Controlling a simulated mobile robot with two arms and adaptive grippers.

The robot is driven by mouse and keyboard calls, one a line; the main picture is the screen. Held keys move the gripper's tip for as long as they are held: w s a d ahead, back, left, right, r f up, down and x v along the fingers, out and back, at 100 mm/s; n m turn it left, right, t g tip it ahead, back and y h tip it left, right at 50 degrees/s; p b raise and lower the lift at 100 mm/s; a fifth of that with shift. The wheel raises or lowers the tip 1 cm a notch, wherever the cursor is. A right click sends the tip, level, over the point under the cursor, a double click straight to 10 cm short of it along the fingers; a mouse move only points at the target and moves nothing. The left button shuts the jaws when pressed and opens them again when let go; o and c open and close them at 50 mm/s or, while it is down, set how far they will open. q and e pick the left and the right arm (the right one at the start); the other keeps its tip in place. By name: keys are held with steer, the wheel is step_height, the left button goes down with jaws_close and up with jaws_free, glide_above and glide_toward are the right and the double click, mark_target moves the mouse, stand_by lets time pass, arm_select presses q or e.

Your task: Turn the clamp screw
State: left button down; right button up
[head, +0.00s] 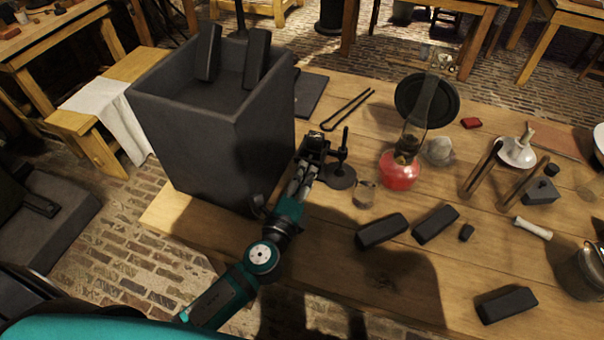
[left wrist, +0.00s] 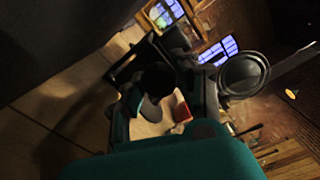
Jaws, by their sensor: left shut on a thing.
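A small dark metal stand with a round base (head: 339,178) and an upright post stands on the wooden table, just right of the big dark box. My left gripper (head: 314,146) is at the left side of its upper part, with the jaws shut on a small dark part, seemingly the clamp screw. The screw itself is largely hidden by the fingers in the head view. In the left wrist view a dark round shape (left wrist: 158,78) shows between the fingers; that view is dim, and I cannot make out the screw's exact outline. My right gripper is not in view.
The tall dark box (head: 215,140) stands close left of my left arm. A small glass jar (head: 365,193) and an oil lamp with a red base (head: 400,172) stand to the right. Dark blocks (head: 382,231) lie nearer the front. The front right of the table has some bare room.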

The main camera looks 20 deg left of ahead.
arm_select(q)
steer(key=m+p, duration=0.1)
steer(key=m, duration=0.4)
steer(key=shift+m+p, duration=0.3)
steer(key=shift+p, duration=0.1)
steer(key=m+p, duration=0.2)
steer(key=m, duration=0.4)
steer(key=shift+p, duration=0.4)
steer(key=m+p, duration=0.3)
steer(key=m, duration=0.3)
steer(key=shift+a+m, duration=0.15)
steer(key=shift+m, duration=0.15)
steer(key=m+p, duration=0.2)
steer(key=m, duration=0.1)
steer(key=shift+m+p, duration=0.6)
steer(key=shift+m, duration=0.6)
steer(key=shift+f, duration=0.1)
steer(key=c, duration=0.9)
jaws_free()
